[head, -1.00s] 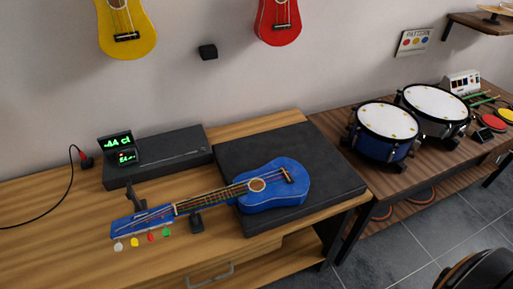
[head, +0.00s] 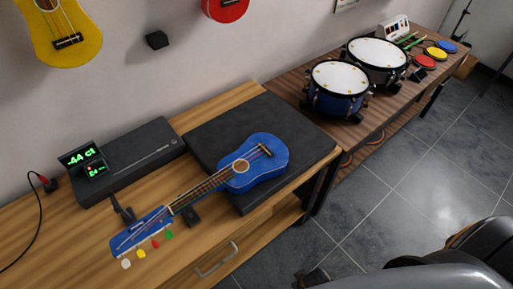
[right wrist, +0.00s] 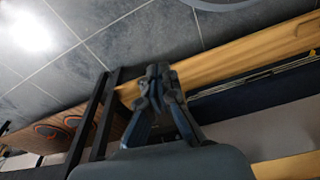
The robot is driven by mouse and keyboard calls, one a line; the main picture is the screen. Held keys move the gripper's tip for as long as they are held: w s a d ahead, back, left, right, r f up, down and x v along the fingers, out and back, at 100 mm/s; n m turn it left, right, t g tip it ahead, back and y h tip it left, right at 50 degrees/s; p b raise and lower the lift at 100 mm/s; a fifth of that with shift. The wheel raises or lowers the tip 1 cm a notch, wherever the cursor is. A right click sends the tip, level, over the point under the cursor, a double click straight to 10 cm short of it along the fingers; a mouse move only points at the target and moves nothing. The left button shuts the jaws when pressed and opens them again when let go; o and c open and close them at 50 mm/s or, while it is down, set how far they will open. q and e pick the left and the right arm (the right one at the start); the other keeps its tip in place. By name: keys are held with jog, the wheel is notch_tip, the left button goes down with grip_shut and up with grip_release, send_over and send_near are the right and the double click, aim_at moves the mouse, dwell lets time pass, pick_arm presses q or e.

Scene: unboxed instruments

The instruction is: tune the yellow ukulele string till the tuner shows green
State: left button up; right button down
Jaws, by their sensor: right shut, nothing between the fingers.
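The blue ukulele (head: 265,170) lies across the table, its body on a black mat (head: 310,150) and its headstock (head: 140,232) toward the lower left. White, yellow (head: 141,254), red and green tuning pegs line the headstock's near edge. The tuner display (head: 78,155) reads about -44 Ct in green; a small screen (head: 95,169) below it seems to read E4. My right gripper (right wrist: 157,72) is shut and empty in the right wrist view, apart from the ukulele. A dark part at the head view's lower edge may be it. My left gripper is not in view.
A long black box (head: 135,157) lies behind the headstock. A dark support (head: 192,216) stands under the neck. Blue drums (head: 338,88) and coloured pads stand on the right table. Yellow (head: 66,35) and red ukuleles hang on the wall. The floor (head: 400,180) in front is clear.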

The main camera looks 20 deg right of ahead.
jog(key=w+a+r+n+t+p, duration=0.1)
jog(key=w+r+p, duration=0.25)
jog(key=r, duration=0.75)
jog(key=w+a+r+n+p, duration=0.15)
jog(key=w+r, duration=0.25)
jog(key=r, duration=0.7)
jog(key=w+r+n+t+p, duration=0.1)
jog(key=w+r+p, duration=0.25)
jog(key=r, duration=0.75)
jog(key=w+a+r+n+t+y, duration=0.1)
jog(key=w+a+r+n+y, duration=0.2)
jog(key=w+n, duration=0.45)
jog(key=w+a+r+n+t, duration=0.2)
jog(key=w+a+r+n, duration=0.15)
jog(key=w+n, duration=0.4)
jog(key=w+d+r+n, duration=0.1)
jog(key=w+d+n, duration=0.1)
jog(key=w+n, duration=0.3)
jog(key=w+d+r+n+t, duration=0.1)
jog(key=w+d+n, duration=0.2)
jog(key=w+n, duration=0.2)
jog(key=shift+w+d+r+n+y+p, duration=0.15)
jog(key=shift+w+d+n+y+p, duration=0.2)
jog(key=shift+n, duration=0.3)
